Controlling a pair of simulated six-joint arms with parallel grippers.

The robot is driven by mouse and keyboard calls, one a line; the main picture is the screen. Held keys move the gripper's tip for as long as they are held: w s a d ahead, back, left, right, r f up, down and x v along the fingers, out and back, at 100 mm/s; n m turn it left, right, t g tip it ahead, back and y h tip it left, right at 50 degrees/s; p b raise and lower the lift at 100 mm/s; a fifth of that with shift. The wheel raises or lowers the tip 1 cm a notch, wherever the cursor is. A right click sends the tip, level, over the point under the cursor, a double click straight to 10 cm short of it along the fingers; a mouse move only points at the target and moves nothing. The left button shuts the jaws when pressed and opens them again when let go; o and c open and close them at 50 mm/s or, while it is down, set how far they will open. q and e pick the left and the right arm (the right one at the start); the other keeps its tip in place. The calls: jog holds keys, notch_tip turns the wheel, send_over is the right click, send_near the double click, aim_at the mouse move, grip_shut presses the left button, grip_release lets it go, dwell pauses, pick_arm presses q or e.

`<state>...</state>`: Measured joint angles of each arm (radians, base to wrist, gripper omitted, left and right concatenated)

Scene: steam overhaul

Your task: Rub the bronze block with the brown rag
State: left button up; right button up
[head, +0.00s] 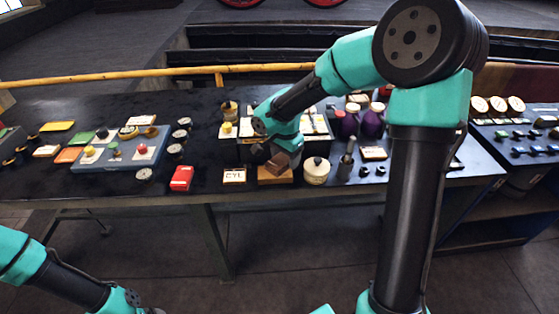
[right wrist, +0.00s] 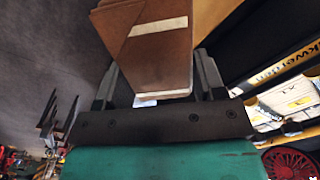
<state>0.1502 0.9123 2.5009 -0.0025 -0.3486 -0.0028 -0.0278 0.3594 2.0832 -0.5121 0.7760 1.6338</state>
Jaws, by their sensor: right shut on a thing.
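My right gripper (head: 273,157) is over the bench, just above an orange-brown block (head: 275,177), which looks like the bronze block. In the right wrist view its two fingers (right wrist: 158,88) are shut on a folded brown piece with pale edges (right wrist: 160,52), which looks like the brown rag.
A white card marked CYL (head: 234,175) lies left of the block, and a round cream pot (head: 316,171) stands close on its right. A red box (head: 181,178) is further left. A blue tray (head: 117,160) holds several small parts. Bare bench lies around the red box.

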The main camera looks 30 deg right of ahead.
aim_at(282, 178)
jog(key=d+m, duration=0.2)
jog(key=m, duration=0.1)
jog(key=d+m, duration=0.1)
jog(key=m, duration=0.1)
jog(key=shift+s+r, duration=0.35)
jog(key=shift+a+f, duration=0.1)
jog(key=shift+f, duration=4.05)
jog(key=shift+w+a, duration=0.35)
jog(key=shift+a, duration=0.4)
jog(key=shift+c, duration=0.2)
jog(key=shift+w+a, duration=0.25)
jog(key=shift+a, duration=0.3)
jog(key=shift+w+a, duration=0.2)
jog(key=shift+a, duration=0.3)
jog(key=shift+s+d, duration=0.3)
jog(key=shift+d, duration=0.35)
jog(key=shift+s+d, duration=0.25)
jog(key=shift+d, duration=0.35)
jog(key=shift+s+d, duration=0.3)
jog(key=shift+d, duration=0.35)
jog(key=shift+a+r, duration=0.1)
jog(key=shift+r, duration=4.05)
